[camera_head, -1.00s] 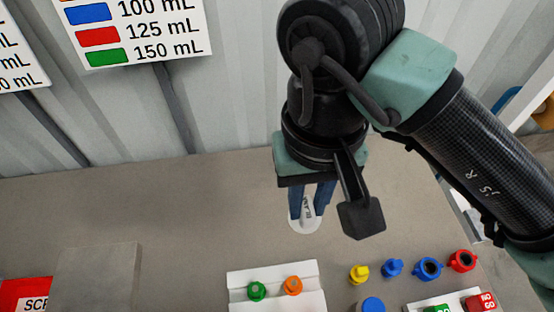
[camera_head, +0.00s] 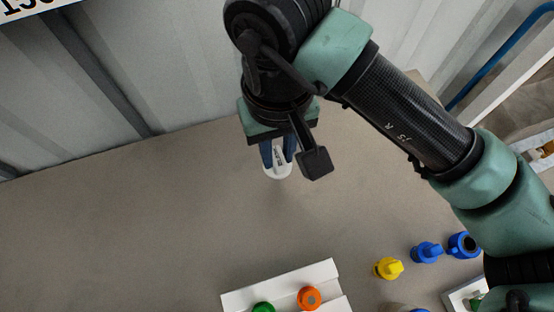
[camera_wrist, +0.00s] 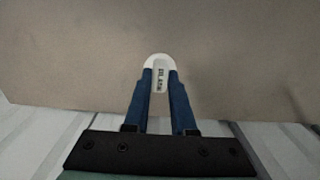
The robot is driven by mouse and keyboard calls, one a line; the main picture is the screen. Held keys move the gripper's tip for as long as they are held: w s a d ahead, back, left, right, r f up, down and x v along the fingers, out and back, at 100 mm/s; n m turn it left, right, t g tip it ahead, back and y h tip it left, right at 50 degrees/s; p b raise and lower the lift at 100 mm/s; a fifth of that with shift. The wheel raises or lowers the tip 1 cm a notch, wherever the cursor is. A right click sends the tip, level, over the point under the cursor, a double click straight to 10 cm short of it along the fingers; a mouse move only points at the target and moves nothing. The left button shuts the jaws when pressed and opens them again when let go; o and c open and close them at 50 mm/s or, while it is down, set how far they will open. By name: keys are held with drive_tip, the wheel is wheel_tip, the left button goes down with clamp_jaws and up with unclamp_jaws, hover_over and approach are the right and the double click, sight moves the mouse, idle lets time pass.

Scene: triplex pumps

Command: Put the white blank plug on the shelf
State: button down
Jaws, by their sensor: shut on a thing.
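The white blank plug is a white piece with a rounded disc end and dark lettering on its raised grip. It shows in the head view (camera_head: 280,172) and in the wrist view (camera_wrist: 157,62). My gripper (camera_head: 278,157) has blue fingers, and in the wrist view (camera_wrist: 159,80) they are shut on the plug's grip from both sides. The plug is over the grey-brown bench top (camera_head: 150,220), near the wall; I cannot tell how far above it. No shelf can be made out with certainty in these views.
A white holder (camera_head: 240,302) with green (camera_head: 263,307) and orange (camera_head: 309,298) plugs stands at the bottom. Yellow (camera_head: 388,268) and blue (camera_head: 427,252) parts stand to its right. A ribbed wall (camera_head: 180,70) closes the back. The bench's left and middle are clear.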

sight(277, 164)
drive_tip(key=shift+f, duration=2.1)
drive_tip(key=shift+w+f+b, duration=0.1)
drive_tip(key=shift+f+b, duration=0.1)
drive_tip(key=shift+b, duration=0.1)
drive_tip(key=c, duration=0.7)
unclamp_jaws()
drive_tip(key=shift+c, duration=0.2)
drive_tip(key=shift+r, duration=0.2)
